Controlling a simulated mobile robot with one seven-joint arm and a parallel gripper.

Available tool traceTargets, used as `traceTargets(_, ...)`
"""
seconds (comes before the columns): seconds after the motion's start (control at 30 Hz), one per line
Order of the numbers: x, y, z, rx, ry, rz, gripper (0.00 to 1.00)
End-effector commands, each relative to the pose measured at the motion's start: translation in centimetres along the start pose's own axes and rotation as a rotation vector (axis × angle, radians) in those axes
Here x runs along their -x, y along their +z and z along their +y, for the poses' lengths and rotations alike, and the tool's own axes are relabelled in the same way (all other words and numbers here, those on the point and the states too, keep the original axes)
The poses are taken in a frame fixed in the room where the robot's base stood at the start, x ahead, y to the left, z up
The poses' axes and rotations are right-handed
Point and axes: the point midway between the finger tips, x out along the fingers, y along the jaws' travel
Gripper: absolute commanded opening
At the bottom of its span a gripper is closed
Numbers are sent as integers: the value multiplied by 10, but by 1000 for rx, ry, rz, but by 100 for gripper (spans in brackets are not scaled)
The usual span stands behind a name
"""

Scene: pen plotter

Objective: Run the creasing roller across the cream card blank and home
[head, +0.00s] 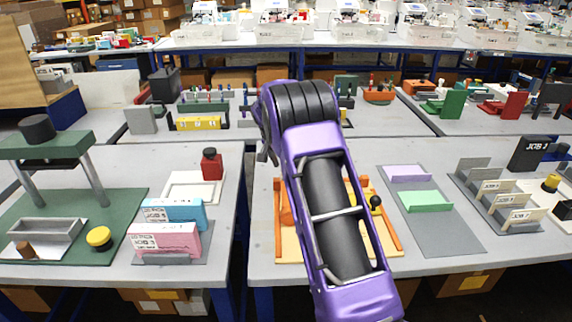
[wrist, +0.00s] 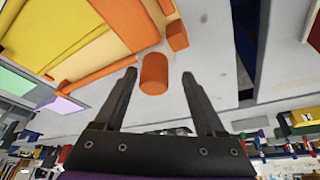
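The creasing unit stands on the near grey table, with orange side rails (head: 389,222) and a pale tan base (head: 290,249); my purple arm hides its middle. In the wrist view, an orange cylinder (wrist: 154,74), perhaps the roller's handle, lies between the fingertips of my gripper (wrist: 159,76). The gripper is open, with a gap visible on both sides of the cylinder. An orange rail (wrist: 100,77), a yellow panel (wrist: 50,32) and a pale tan surface (wrist: 122,30) show beyond it. I cannot tell which surface is the cream card blank. My gripper is hidden in the head view.
Right of the unit, a grey mat (head: 440,230) carries purple and green pieces. Beyond it stands a slotted rack (head: 490,200) with cards. A black knob (head: 376,202) stands by the right rail. A gap separates the left table, which bears a green press (head: 45,147).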

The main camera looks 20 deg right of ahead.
Motion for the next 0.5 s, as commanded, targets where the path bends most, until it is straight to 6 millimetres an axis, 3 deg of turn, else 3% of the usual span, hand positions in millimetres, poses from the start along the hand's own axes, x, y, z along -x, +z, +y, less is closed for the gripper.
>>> traceTargets(0.3,3,-2,2,-1,2,2,72)
traceTargets(0.5,34,-3,1,-2,-1,4,72)
